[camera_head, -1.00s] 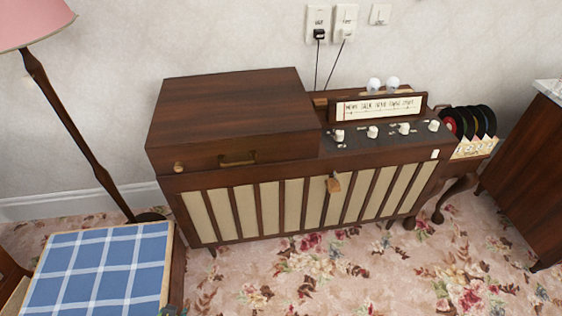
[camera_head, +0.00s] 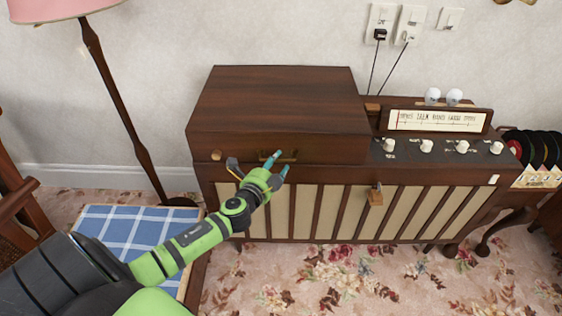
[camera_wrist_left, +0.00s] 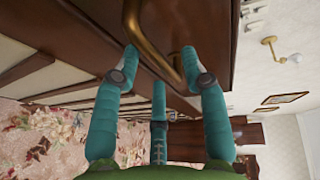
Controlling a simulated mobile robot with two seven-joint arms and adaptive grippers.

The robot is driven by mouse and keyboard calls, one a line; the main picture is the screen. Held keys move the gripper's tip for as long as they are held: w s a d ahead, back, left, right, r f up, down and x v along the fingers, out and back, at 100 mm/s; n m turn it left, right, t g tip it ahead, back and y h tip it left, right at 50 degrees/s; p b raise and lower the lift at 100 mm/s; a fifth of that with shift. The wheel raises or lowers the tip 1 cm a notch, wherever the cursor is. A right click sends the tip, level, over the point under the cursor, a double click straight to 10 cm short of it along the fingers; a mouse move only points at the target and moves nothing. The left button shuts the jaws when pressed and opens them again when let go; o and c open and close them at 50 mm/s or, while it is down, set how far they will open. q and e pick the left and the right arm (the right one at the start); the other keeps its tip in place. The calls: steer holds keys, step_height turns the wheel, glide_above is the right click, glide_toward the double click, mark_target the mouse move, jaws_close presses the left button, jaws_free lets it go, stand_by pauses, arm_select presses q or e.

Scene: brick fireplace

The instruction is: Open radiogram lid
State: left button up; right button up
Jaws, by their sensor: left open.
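The radiogram's dark wooden lid (camera_head: 285,100) is down on the left part of the cabinet. A brass handle (camera_head: 292,155) is on its front face, partly hidden by my fingers. My left gripper (camera_head: 268,164) is open in front of the handle. In the left wrist view, the handle (camera_wrist_left: 152,42) runs between the spread teal fingertips (camera_wrist_left: 160,62), very close to them. I cannot tell whether they touch it. My right gripper is not in view.
Knobs (camera_head: 426,146) and a dial panel (camera_head: 436,121) are right of the lid. A floor lamp (camera_head: 118,115) stands left, above a blue checked cloth-topped piece (camera_head: 130,230). Records (camera_head: 535,150) are at far right. Floral carpet (camera_head: 390,285) in front is clear.

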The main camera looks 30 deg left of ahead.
arm_select(q)
steer(key=shift+x, duration=1.05)
steer(key=shift+c, duration=0.4)
